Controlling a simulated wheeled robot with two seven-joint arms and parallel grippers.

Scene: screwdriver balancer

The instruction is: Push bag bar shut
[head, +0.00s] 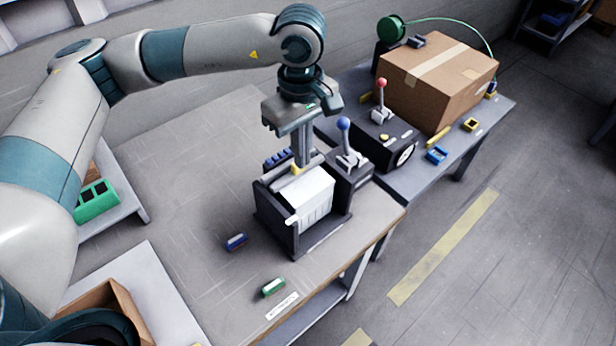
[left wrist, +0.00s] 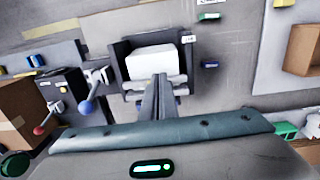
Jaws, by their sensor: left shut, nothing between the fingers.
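A black open-topped box (head: 271,213) stands on the near workbench with a white bag (head: 312,190) in it. Both also show in the left wrist view, the box (left wrist: 118,55) and the bag (left wrist: 150,62). A pale grey bar (left wrist: 135,86) runs across the box's edge nearest my gripper in that view. My left gripper (head: 299,166) points down at the box's far side, beside the bag. Its fingers (left wrist: 160,80) are together and empty, over the bar's line. I cannot tell whether they touch the bar. My right gripper is out of view.
A blue-knobbed lever (head: 344,125) stands right beside the box, and a red-knobbed lever (head: 381,84) farther back. A cardboard box (head: 437,75) sits on the far bench. Blue (head: 236,241) and green (head: 272,287) small blocks lie in front.

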